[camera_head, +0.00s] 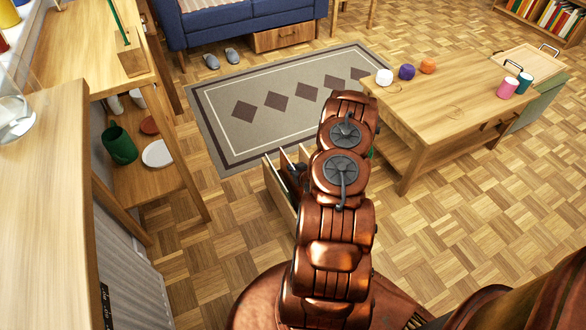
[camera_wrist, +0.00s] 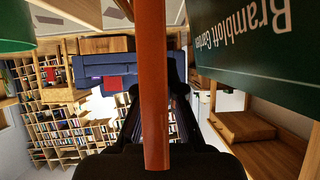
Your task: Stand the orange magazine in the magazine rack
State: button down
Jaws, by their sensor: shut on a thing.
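The orange magazine (camera_wrist: 154,85) shows edge-on in the wrist view, as an upright orange strip between my dark fingers. My gripper (camera_wrist: 153,70) is shut on it. The wooden magazine rack (camera_head: 279,187) stands on the floor in the head view, with upright dividers and its right side hidden behind my arm. My gripper and the orange magazine are mostly or wholly hidden there, so I cannot tell their exact place over the rack. A dark green printed cover (camera_wrist: 270,40) fills the upper right of the wrist view, close to the camera.
A low wooden table (camera_head: 450,100) with balls and cups stands right of my arm. A rug (camera_head: 225,125) lies beyond the rack. A wooden shelf unit (camera_head: 150,185) is at left. A blue sofa (camera_head: 235,22) is at the back. Parquet is free at lower right.

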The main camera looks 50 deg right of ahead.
jog(key=shift+f, duration=0.1)
jog(key=c, duration=1.7)
grip_release()
jog(key=o, duration=0.4)
